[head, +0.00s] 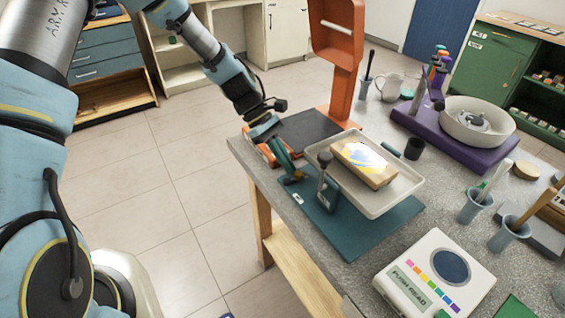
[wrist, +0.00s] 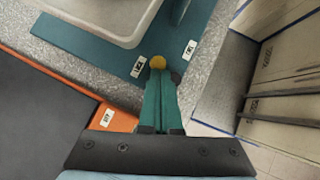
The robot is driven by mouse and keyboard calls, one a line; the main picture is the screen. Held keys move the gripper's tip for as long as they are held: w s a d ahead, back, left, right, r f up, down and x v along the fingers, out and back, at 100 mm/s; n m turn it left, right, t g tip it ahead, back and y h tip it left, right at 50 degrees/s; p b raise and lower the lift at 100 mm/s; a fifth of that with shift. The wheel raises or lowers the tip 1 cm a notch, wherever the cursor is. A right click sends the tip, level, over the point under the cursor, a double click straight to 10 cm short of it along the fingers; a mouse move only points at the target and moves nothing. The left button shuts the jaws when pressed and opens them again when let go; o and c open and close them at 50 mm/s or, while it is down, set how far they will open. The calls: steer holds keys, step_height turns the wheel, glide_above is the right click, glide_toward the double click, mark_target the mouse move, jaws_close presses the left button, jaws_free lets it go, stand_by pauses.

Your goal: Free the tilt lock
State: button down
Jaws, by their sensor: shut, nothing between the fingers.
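A teal base plate (head: 375,235) on the bench carries a cream tray (head: 385,202), which looks tilted. An upright lever with a dark knob (head: 325,160) stands at the tray's near left side. In the wrist view, a small yellow knob (wrist: 158,62) sits at the edge of the teal plate (wrist: 95,52), between two small white labels too small to read. I cannot tell which part is the tilt lock. My gripper (head: 296,178) is shut and empty; in the wrist view its teal fingers (wrist: 160,78) end right at the yellow knob. Contact is unclear.
A wooden block (head: 362,165) lies on the tray. An orange stand (head: 338,60) rises behind, with a dark plate beside my gripper. A purple base (head: 440,135) with a white bowl, cups (head: 470,210) and a white colour meter (head: 415,260) stand rightward. Floor left is clear.

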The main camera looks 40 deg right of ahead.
steer(key=shift+s+d+m+y, duration=0.15)
steer(key=shift+m+y, duration=0.3)
steer(key=shift+m, duration=0.2)
steer(key=shift+s+d+m+y, duration=0.1)
steer(key=shift+m+y, duration=0.35)
steer(key=shift+m, duration=0.6)
steer(key=shift+s+d+m+y+b, duration=0.15)
steer(key=shift+s+m+y+b, duration=0.15)
steer(key=shift+m+y, duration=0.65)
steer(key=shift+s+d+m+y+b, duration=0.1)
steer(key=shift+s+m+y+b, duration=0.15)
steer(key=shift+m+y, duration=0.65)
steer(key=shift+m, duration=0.35)
steer(key=shift+s, duration=0.25)
steer(key=shift+a, duration=0.1)
steer(key=shift+w+a, duration=0.2)
steer(key=shift+a, duration=0.45)
